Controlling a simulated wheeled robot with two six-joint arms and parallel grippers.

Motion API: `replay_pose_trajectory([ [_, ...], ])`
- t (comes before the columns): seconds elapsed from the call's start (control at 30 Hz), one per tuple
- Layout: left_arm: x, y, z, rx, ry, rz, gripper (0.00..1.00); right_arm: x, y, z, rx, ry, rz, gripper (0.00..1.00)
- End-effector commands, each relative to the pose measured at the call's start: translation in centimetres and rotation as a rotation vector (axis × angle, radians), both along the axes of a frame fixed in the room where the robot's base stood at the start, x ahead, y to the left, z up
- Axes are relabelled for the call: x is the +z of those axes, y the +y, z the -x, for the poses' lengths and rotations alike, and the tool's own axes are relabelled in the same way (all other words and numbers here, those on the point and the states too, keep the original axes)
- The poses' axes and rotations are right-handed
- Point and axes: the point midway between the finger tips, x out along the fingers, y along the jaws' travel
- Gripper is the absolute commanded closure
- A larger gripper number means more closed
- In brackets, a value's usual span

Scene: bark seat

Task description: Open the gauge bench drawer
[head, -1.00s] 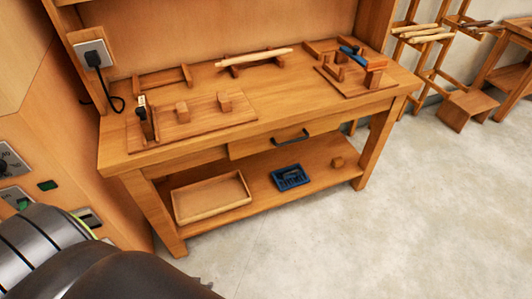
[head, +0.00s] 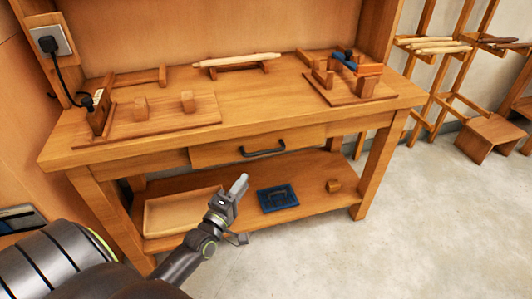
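The gauge bench (head: 290,98) is a wooden workbench with a lower shelf. Its drawer front (head: 222,152) is set under the top and looks flush with the bench front, so the drawer appears closed. A dark bar handle (head: 263,151) is on the drawer front. My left gripper (head: 239,186) is in front of the bench, below and left of the handle in the picture, with a pale fingertip pointing up toward the drawer. It is apart from the handle in the picture; its finger gap is unclear. My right gripper is out of view.
The lower shelf holds a shallow wooden tray (head: 165,214), a blue tray (head: 278,198) and a small wooden block (head: 333,186). Wooden fixtures stand on the bench top. A plug and cable (head: 53,62) are at the left. The concrete floor (head: 420,230) at right is clear.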

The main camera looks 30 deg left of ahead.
Motion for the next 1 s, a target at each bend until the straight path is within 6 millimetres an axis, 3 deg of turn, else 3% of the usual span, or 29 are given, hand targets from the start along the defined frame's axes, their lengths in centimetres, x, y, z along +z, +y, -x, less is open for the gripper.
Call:
replay_pose_trajectory([
  [0.3, 1.0, 0.4, -6.6, 0.0, -0.001, -0.002, 0.66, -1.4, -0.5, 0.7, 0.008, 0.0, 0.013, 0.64],
  [0.6, 1.6, 0.8, -12.0, 0.0, 0.001, -0.004, 0.66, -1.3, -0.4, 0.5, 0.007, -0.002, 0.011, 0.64],
  [0.8, 1.8, 1.0, -13.8, 0.0, 0.002, -0.004, 0.66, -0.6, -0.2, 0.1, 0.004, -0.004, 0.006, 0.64],
  [1.0, 1.9, 1.0, -14.3, 0.0, 0.003, -0.004, 0.66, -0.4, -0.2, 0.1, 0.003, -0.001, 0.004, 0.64],
])
